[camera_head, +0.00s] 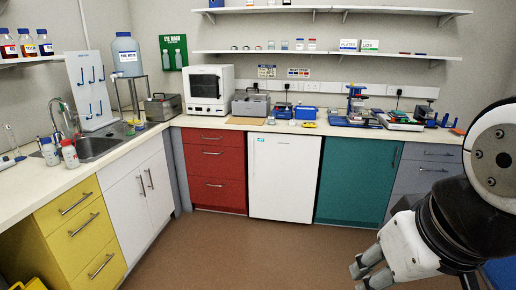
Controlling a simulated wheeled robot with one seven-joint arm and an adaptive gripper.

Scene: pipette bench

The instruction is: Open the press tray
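A blue upright device that looks like the press (355,103) stands on the back bench, above the teal cabinet. It has red parts and a blue base. It is too small here to make out a tray or whether one is open. My gripper (360,278) is at the lower right, low in front of the cabinets and well apart from the bench. Its two pale fingers point left and down, with a gap between them. It appears open and empty; the lower finger is partly cut by the picture's bottom edge.
A balance-like device (400,121) and small blue items are right of the press. Blue boxes (305,113) and a yellow item (309,125) lie to its left. Shelves (330,53) hang above. The brown floor (250,250) before the cabinets is clear.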

